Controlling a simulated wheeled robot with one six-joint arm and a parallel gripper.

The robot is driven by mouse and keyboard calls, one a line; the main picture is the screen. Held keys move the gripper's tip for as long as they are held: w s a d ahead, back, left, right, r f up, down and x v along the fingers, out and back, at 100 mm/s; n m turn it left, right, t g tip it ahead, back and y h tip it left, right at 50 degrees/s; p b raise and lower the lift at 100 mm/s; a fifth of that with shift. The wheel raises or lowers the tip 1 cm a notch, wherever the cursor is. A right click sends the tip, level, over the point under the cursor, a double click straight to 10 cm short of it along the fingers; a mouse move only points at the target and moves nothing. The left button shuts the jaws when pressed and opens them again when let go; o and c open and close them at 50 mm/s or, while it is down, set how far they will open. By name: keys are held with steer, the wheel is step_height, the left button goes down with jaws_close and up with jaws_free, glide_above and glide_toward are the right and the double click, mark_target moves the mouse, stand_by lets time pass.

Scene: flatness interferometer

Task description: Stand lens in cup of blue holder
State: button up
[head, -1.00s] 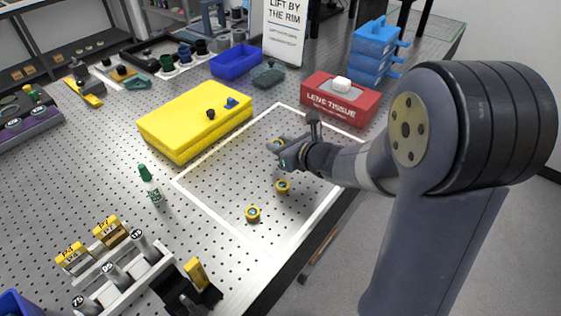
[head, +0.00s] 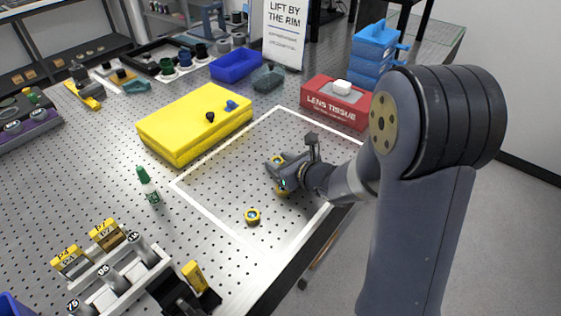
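Several small yellow-rimmed rings with bluish centres, which look like lenses, are on the table inside the white outline. One lens (head: 252,216) lies clear at the front. A second lens (head: 281,193) is just below my gripper, partly covered by it. A third (head: 278,159) shows behind my gripper, also partly covered. My gripper (head: 272,174) is low over the table among the last two; its fingers are too small to tell whether they are open or hold anything. A small blue piece (head: 231,104), possibly the blue holder, is on the yellow block; its cup cannot be made out.
The yellow block (head: 190,128) also carries a small black piece (head: 210,117). A red lens tissue box (head: 332,108) stands behind my arm.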

steer(key=shift+o, duration=1.1)
steer(key=shift+r, duration=0.1)
